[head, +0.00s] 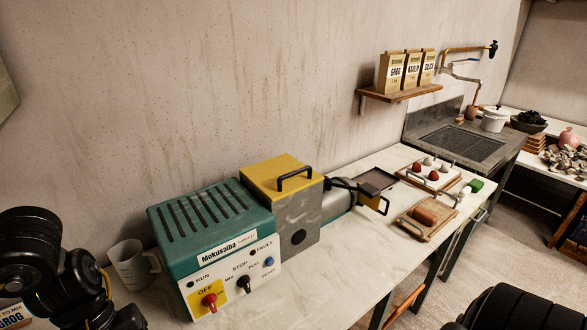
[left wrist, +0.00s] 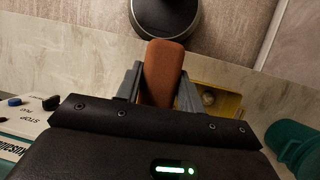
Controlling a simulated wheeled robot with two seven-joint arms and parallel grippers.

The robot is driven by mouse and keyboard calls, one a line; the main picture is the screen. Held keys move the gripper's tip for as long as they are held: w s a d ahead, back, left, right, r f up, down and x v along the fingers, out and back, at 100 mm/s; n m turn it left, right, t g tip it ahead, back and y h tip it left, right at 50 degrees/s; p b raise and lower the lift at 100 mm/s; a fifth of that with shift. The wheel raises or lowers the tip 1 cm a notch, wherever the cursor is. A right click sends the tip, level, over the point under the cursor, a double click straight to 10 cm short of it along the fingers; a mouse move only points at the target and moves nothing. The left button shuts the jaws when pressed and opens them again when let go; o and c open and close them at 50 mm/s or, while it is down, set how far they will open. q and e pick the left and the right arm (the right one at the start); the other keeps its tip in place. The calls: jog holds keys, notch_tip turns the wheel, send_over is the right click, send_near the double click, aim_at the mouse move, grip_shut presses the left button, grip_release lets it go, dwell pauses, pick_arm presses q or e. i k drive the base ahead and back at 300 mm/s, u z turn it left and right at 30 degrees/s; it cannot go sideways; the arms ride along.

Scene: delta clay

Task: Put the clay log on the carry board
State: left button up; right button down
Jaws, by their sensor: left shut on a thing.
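In the left wrist view a brown-orange clay log (left wrist: 163,70) sits between the fingers of my left gripper (left wrist: 158,85), which is shut on it. The log points away from the gripper. In the head view my left arm is at the lower left and its gripper cannot be made out. A wooden board with handles (head: 408,222) lies on the worktop at the right, with a similar reddish-brown log (head: 427,214) on it. My right gripper is not in view; only a dark part of my right arm shows at the lower right.
A teal control box (head: 212,235) and a yellow-topped machine (head: 283,173) stand on the worktop. A mug (head: 130,268) is left of them. Bare worktop (head: 330,265) lies in front of the machine.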

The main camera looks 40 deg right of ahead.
aim_at(434, 211)
jog(key=i, duration=0.15)
jog(key=z, duration=3)
jog(key=i, duration=1.65)
